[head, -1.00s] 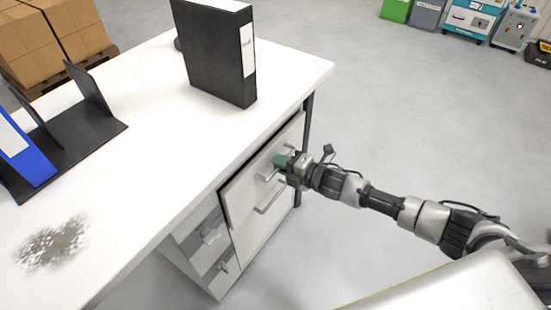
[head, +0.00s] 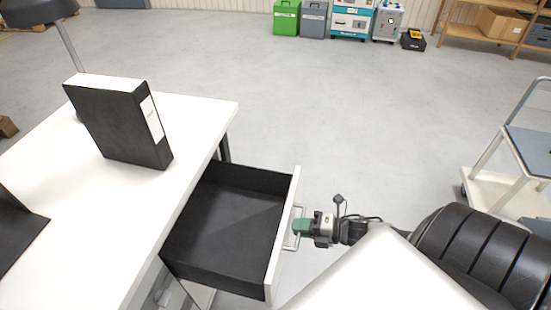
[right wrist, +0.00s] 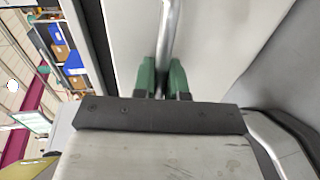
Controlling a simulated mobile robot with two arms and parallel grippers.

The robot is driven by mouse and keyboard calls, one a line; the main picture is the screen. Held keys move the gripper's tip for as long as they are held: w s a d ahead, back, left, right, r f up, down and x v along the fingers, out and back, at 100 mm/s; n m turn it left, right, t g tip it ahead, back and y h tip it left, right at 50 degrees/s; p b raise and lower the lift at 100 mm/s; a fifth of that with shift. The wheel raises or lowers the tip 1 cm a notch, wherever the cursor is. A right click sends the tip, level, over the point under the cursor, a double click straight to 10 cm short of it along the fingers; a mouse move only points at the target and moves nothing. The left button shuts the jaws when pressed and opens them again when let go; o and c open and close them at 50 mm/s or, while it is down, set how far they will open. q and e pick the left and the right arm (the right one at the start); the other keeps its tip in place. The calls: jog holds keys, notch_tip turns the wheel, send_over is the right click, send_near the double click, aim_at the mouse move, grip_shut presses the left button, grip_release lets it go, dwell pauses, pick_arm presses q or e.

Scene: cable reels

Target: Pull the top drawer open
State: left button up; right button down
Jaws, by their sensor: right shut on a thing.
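The top drawer (head: 222,230) of the white desk (head: 130,215) stands far out, with its dark, empty inside showing. Its white front panel (head: 283,237) carries a metal bar handle (head: 288,246). My right gripper (head: 301,227) is shut on the handle from the right of the front panel. In the right wrist view the green fingertips (right wrist: 162,78) sit on both sides of the handle bar (right wrist: 168,35). My left gripper is not in view.
A black binder (head: 120,122) stands upright on the desk. A lamp (head: 62,35) stands behind it. A cart (head: 515,165) is at the right. Green and grey bins (head: 300,18) line the far wall. The floor between is clear.

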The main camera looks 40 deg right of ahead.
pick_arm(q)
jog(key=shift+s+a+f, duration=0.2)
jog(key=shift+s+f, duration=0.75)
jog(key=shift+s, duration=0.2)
pick_arm(e)
jog(key=shift+f+v, duration=0.15)
jog(key=shift+v, duration=0.65)
jog(key=shift+f+v, duration=0.15)
jog(key=shift+v, duration=0.7)
jog(key=c, duration=1.2)
grip_release()
pick_arm(q)
jog(key=shift+p, duration=0.3)
pick_arm(e)
jog(key=shift+s+d, duration=0.1)
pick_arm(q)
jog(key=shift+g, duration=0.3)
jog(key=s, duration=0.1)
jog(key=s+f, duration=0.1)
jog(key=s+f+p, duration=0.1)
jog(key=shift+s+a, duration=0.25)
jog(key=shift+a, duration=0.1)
pick_arm(e)
jog(key=v, duration=1)
jog(key=shift+s+d+r, duration=0.1)
jog(key=shift+s+d, duration=0.05)
jog(key=shift+s, duration=0.1)
